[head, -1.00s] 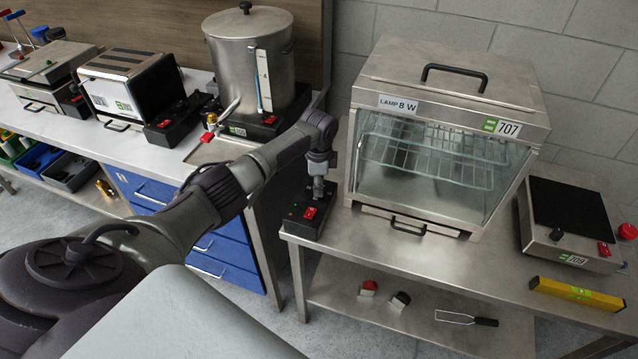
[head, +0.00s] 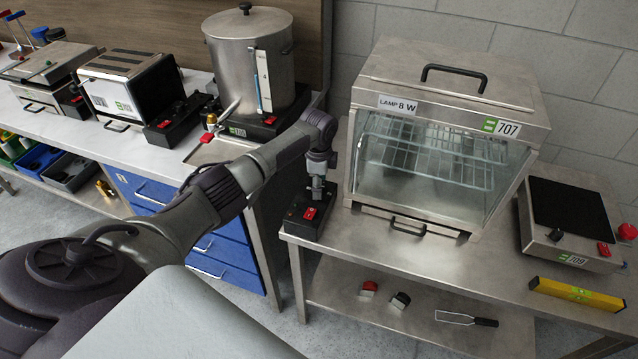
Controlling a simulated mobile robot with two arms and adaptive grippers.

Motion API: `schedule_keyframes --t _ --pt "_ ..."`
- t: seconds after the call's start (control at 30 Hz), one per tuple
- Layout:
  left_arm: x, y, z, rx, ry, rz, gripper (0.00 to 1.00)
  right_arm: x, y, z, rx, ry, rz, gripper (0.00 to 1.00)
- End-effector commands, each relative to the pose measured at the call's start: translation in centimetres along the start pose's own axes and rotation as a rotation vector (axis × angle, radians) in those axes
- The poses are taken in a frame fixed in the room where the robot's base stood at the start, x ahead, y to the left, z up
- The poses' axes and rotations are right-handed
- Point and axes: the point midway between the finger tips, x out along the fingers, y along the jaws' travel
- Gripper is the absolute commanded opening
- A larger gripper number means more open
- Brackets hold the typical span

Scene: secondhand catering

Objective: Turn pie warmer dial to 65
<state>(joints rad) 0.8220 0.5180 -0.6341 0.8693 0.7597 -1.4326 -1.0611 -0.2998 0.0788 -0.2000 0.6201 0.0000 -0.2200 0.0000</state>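The pie warmer (head: 455,107) is a steel cabinet with a glass front and wire racks, labelled 707 and LAMP 8 W. Its black control box (head: 302,226) sits at its left front corner and carries a red switch (head: 310,214). My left gripper (head: 318,194) points down onto the back part of this box, just behind the red switch. The dial is not visible; the gripper covers that spot. The fingers are too small to tell whether they are open or shut. My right gripper is not in view.
A hotplate labelled 709 (head: 569,205) and a yellow level (head: 578,293) lie on the steel table (head: 420,262) to the right. A steel urn (head: 248,62) and a toaster (head: 128,82) stand on the left counter. The table front is clear.

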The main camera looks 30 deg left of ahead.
Motion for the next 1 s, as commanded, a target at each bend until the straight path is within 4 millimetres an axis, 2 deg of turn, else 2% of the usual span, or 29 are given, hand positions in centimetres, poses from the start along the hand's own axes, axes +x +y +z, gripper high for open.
schedule_keyframes --t 0.23,0.37,0.8,1.0 --pt "0.0 0.1 0.1 0.0 -0.002 0.003 0.63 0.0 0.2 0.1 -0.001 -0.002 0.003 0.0" --pt "-0.9 0.0 0.1 0.0 -0.002 0.001 0.63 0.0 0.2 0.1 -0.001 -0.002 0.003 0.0" --pt "-9.6 -0.1 0.0 0.001 -0.001 -0.002 0.63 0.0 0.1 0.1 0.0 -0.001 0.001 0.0" --pt "-11.6 0.0 0.0 0.0 -0.001 0.001 0.63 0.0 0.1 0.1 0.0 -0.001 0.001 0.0"
